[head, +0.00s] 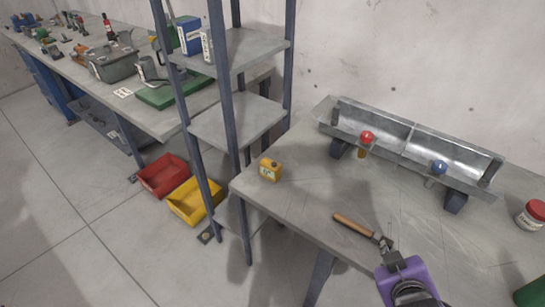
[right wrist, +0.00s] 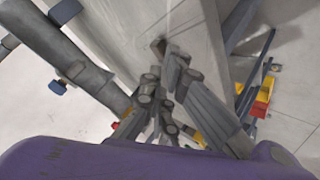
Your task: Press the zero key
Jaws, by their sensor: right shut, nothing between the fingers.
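A small yellow device (head: 270,170) with a pale greenish patch on its face stands near the left edge of the right-hand table (head: 300,215) in the head view. Its keys are too small to make out. My right gripper (head: 384,243), with a purple body, is over the front part of the table, right of and nearer than the device, well apart from it. Its fingers are shut and empty; they also show in the right wrist view (right wrist: 167,48). My left gripper is not in view.
A metal trough (head: 400,150) with red and blue knobs stands at the back. A red-lidded jar (head: 531,214) is right. A shelf rack (head: 235,125) stands left of the table.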

